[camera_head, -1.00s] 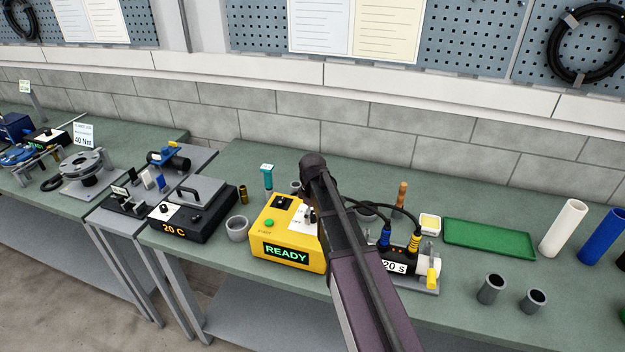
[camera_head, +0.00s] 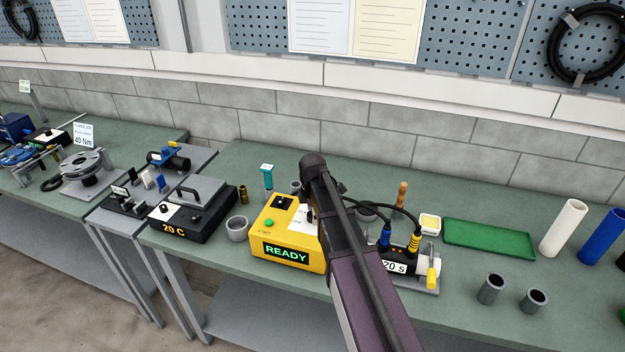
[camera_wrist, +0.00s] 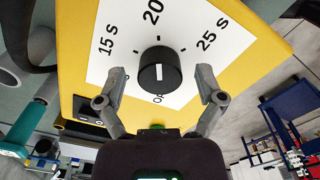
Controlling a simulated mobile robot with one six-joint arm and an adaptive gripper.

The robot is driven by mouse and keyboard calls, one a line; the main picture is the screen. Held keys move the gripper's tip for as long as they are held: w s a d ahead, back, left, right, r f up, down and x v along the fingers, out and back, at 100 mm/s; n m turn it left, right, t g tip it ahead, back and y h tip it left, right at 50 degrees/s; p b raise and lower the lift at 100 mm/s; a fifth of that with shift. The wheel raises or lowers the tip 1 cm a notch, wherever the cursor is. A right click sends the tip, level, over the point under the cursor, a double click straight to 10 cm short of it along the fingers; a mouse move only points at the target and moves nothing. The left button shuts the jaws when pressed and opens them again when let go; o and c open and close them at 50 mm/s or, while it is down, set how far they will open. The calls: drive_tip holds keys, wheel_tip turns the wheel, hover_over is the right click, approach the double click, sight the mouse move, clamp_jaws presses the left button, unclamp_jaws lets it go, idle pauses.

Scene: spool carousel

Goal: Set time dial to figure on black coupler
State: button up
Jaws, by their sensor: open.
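The time dial is a black round knob (camera_wrist: 159,72) on the white plate of a yellow control box (camera_head: 264,232). The plate reads 15 S, 20 and 25 S, with partly hidden letters below the knob. The knob's white mark lies along the line towards 20, but I cannot tell which end points. My gripper (camera_wrist: 162,78) is open, one finger on each side of the knob with gaps visible. In the head view my arm hides part of the box. The black coupler (camera_head: 401,255) is partly behind my arm; its label (camera_head: 394,267) reads 20 S.
The box display (camera_head: 286,253) reads READY. A grey cup (camera_head: 237,228) and a black 20 C unit (camera_head: 190,218) stand left of it. Blue and yellow plugs with black cables are at the coupler. A green tray (camera_head: 488,238) lies to the right.

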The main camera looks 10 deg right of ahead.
drive_tip(key=shift+n, duration=1.1)
drive_tip(key=shift+r+p, duration=0.4)
drive_tip(key=shift+r, duration=0.05)
wheel_tip(320, 180, up, 13)
drive_tip(key=p, duration=1.3)
drive_tip(key=s+f+m+b, duration=0.2)
drive_tip(key=s+m, duration=0.1)
drive_tip(key=s+f+m+b, duration=0.2)
drive_tip(key=s+f+b, duration=0.1)
drive_tip(key=s+f+m+b, duration=0.2)
drive_tip(key=s+m, duration=0.1)
drive_tip(key=shift+f+m, duration=0.15)
drive_tip(key=shift+m, duration=0.15)
drive_tip(key=s+f+m+b, duration=0.7)
drive_tip(key=s+m+b, duration=0.1)
drive_tip(key=s+m, duration=0.2)
drive_tip(key=shift+s+f+m, duration=0.25)
drive_tip(key=shift+f+m, duration=0.15)
drive_tip(key=shift+m, duration=0.4)
drive_tip(key=shift+d, duration=0.1)
